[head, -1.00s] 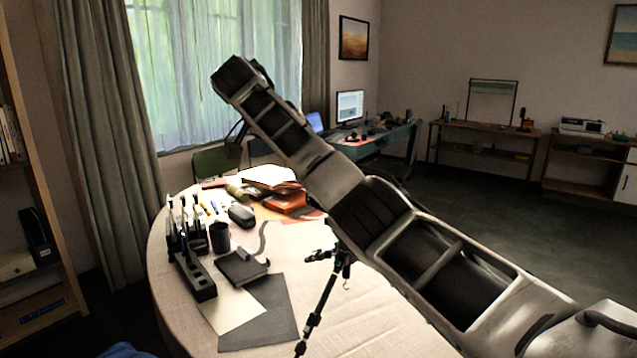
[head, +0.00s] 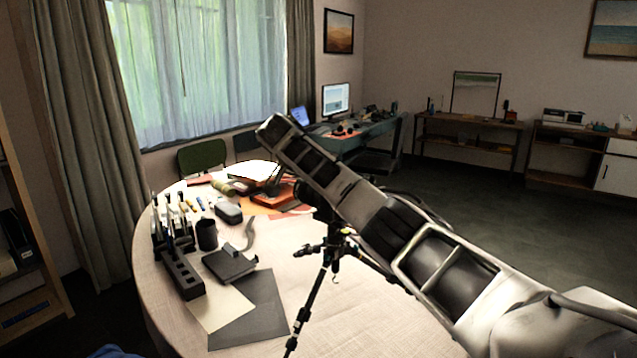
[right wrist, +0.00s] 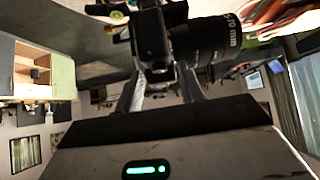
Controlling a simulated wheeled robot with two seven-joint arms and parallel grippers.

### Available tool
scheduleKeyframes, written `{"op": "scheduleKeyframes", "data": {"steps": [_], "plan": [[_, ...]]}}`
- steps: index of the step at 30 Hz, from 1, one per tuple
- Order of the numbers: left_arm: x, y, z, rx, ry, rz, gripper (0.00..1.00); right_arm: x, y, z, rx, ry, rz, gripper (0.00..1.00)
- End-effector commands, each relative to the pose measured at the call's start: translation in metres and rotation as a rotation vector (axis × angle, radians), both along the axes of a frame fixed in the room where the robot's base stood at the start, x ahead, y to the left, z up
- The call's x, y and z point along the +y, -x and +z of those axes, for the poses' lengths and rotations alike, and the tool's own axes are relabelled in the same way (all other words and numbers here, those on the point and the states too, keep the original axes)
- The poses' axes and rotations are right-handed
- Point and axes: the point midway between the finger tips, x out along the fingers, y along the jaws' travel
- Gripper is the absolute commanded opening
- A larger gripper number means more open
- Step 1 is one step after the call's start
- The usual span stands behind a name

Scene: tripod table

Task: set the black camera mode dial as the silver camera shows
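In the right wrist view the black camera (right wrist: 152,35) is close up at the top, with its ribbed lens (right wrist: 205,42) pointing right. My right gripper (right wrist: 158,75) has its two fingers apart, one on each side, reaching toward the camera body. Their tips are partly hidden by it, and I cannot tell whether they touch it. I cannot make out the mode dial. In the head view a black tripod (head: 318,285) stands in front of the table, its top partly behind my right arm. I cannot pick out the silver camera. My left gripper is out of view.
The table's front middle is clear.

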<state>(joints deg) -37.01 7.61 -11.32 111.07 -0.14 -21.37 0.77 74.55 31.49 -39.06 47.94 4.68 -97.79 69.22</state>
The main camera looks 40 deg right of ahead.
Motion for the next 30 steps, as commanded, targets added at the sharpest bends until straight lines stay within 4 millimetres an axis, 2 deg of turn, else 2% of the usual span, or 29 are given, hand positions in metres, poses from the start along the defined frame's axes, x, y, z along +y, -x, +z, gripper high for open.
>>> {"op": "scheduleKeyframes", "data": {"steps": [8, 12, 22, 30], "plan": [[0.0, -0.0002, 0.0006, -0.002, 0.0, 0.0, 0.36, -0.0014, 0.0003, -0.001, 0.0, 0.0, -0.001, 0.39], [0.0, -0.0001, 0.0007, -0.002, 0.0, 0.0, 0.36, -0.0013, 0.0003, -0.0009, 0.0, 0.0, -0.001, 0.0], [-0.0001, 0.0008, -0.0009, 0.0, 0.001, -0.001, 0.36, -0.0018, 0.0011, -0.0013, -0.001, 0.0, 0.023, 0.0], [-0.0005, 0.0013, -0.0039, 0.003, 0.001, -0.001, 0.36, -0.0029, 0.0042, -0.0021, -0.002, -0.001, 0.166, 0.0]]}}
